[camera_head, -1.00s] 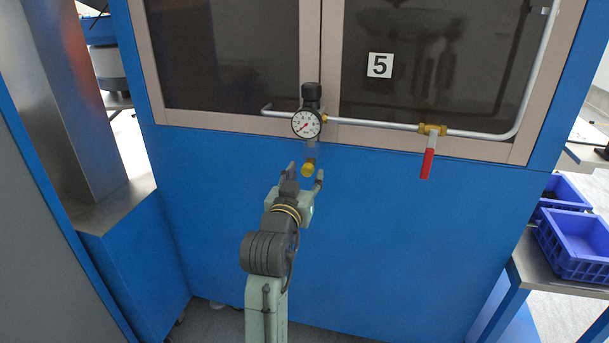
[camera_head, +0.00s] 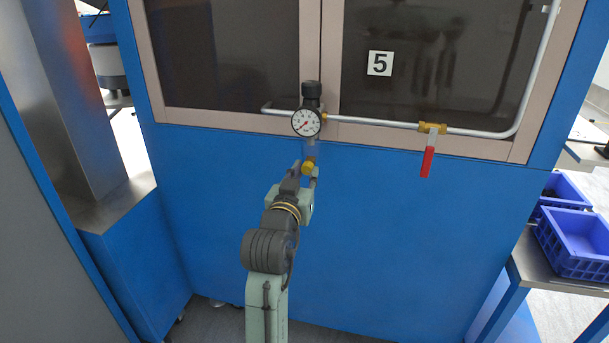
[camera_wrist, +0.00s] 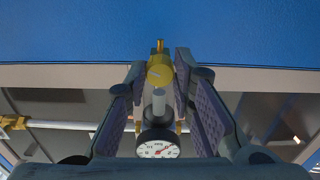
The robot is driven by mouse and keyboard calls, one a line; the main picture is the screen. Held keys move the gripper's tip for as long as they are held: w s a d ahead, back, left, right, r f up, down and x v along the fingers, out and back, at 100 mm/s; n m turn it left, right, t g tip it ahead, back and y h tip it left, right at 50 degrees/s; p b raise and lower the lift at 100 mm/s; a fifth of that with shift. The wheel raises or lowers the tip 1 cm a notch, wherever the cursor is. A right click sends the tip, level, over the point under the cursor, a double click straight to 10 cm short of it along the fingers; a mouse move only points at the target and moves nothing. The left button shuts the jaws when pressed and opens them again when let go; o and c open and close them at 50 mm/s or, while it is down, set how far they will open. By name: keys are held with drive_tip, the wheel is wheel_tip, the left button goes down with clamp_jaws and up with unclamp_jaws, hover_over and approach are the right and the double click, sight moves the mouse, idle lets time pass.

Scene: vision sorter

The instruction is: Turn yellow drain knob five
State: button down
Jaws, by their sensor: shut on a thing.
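The exact contact of the pads is hard to see.
A grey pipe (camera_head: 375,124) runs right from the gauge unit to a valve with a red handle (camera_head: 428,161), hanging down. The blue cabinet panel (camera_head: 420,240) lies close behind my gripper. Blue crates (camera_head: 575,245) stand on a bench at right.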

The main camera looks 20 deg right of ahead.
drive_tip(key=shift+m, duration=0.3)
drive_tip(key=m+b, duration=0.2)
drive_tip(key=shift+f+m, duration=0.15)
drive_tip(key=shift+m, duration=0.15)
drive_tip(key=m+b, duration=0.2)
drive_tip(key=m, duration=0.1)
drive_tip(key=shift+a+m, duration=0.1)
drive_tip(key=shift+m, duration=0.2)
drive_tip(key=m+b, duration=0.2)
drive_tip(key=m, duration=0.2)
drive_tip(key=shift+m+b, duration=0.8)
drive_tip(key=shift+m, duration=0.3)
drive_tip(key=shift+r, duration=0.2)
drive_tip(key=c, duration=1.4)
unclamp_jaws()
drive_tip(key=shift+o, duration=0.2)
